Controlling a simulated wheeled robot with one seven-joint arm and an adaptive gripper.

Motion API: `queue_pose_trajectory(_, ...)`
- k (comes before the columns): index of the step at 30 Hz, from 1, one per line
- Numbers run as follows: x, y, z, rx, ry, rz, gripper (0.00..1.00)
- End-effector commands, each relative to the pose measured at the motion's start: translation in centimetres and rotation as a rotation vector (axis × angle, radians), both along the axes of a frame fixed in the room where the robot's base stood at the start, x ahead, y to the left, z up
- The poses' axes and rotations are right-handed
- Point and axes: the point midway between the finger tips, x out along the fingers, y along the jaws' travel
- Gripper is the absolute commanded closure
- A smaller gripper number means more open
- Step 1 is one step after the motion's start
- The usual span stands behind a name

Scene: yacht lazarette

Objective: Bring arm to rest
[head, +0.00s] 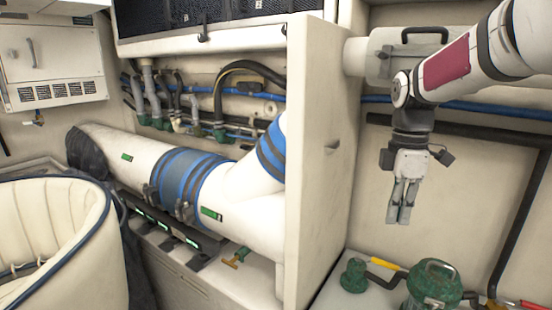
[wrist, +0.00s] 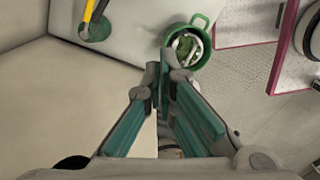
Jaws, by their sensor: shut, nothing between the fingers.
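My gripper (head: 399,214) hangs from my arm on the right in the head view, fingers pointing down. Its fingers are together and nothing is between them. It is in the air in front of a pale wall, above a light worktop. In the wrist view my gripper (wrist: 164,68) reaches up from the bottom edge, its greenish finger pads closing toward the tips. Its tips appear over the edge of a pale surface, beside a green container, apart from it as far as I can tell.
The container (wrist: 188,46) shows in the wrist view. A cream partition (head: 322,160) stands left of my arm. A white pipe (head: 240,200) with blue bands lies beyond it.

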Motion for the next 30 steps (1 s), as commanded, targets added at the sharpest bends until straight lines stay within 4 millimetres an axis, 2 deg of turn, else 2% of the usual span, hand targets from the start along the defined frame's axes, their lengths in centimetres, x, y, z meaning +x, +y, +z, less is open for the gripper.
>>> queue_pose_trajectory(1,-1.7,0.6,1.5,-0.02,-0.022,-0.06,1.0)
queue_pose_trajectory(6,-6.9,2.1,4.4,-0.057,-0.098,-0.309,1.0)
queue_pose_trajectory(13,-14.2,3.5,6.9,-0.045,-0.209,-0.651,1.0)
queue_pose_trajectory(18,-19.5,4.1,7.6,0.009,-0.284,-0.904,1.0)
queue_pose_trajectory(24,-25.0,4.7,7.1,0.115,-0.339,-1.183,1.0)
queue_pose_trajectory(30,-28.1,5.1,6.2,0.198,-0.352,-1.357,1.0)
